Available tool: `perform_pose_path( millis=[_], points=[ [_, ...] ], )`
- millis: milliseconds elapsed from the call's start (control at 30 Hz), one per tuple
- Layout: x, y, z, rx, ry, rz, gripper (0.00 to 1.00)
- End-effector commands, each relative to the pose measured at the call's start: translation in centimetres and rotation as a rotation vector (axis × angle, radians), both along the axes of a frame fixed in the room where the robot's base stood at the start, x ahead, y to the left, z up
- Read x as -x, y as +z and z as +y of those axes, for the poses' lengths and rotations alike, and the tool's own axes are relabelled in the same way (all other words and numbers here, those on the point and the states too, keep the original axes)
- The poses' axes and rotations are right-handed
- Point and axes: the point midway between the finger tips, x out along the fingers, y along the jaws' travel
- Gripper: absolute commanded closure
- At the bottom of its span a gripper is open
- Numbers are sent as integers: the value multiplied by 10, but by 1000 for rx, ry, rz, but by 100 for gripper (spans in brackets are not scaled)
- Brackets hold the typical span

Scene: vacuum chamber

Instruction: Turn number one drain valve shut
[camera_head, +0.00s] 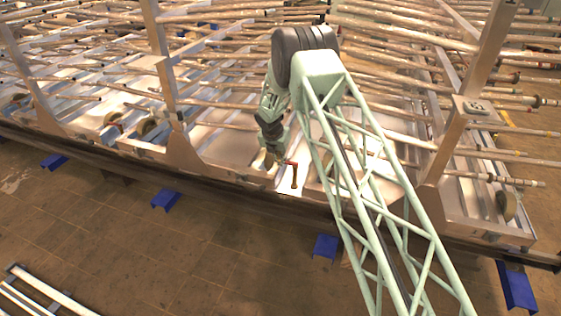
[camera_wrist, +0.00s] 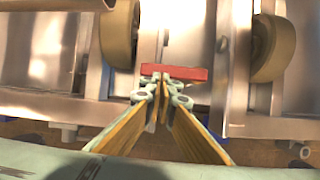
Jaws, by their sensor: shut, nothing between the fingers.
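The drain valve shows in the head view as a small red handle (camera_head: 291,163) at the near edge of the frame, with an orange-brown body below it. In the wrist view the red handle (camera_wrist: 176,72) is a flat bar lying left to right across the picture. My gripper (camera_wrist: 164,86) is shut and empty. Its fingertips overlap the lower edge of the handle's left half; whether they touch it I cannot tell. In the head view my gripper (camera_head: 270,160) is just left of the handle. No number on the valve is readable.
Two tan wheels (camera_wrist: 117,32) (camera_wrist: 273,48) flank the handle inside metal channels. Pale pipes (camera_head: 400,70) and slanted metal posts (camera_head: 167,85) crowd the frame behind. Blue feet (camera_head: 165,199) stand along the near edge. The tiled floor in front is mostly clear.

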Motion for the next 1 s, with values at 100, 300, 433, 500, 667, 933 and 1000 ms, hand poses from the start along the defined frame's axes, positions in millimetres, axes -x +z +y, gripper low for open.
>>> perform_pose_path(
  millis=[100,300,433,500,667,933,1000],
  points=[
    [6,0,2,-1,-1,0,100],
    [23,0,6,1,-1,0,100],
    [35,3,10,-2,-2,-2,100],
    [37,15,11,-2,-3,-3,100],
    [44,34,13,-1,-4,-2,100],
    [56,65,16,-1,-4,-2,100],
    [59,72,17,-1,-4,-1,100]
  ],
)
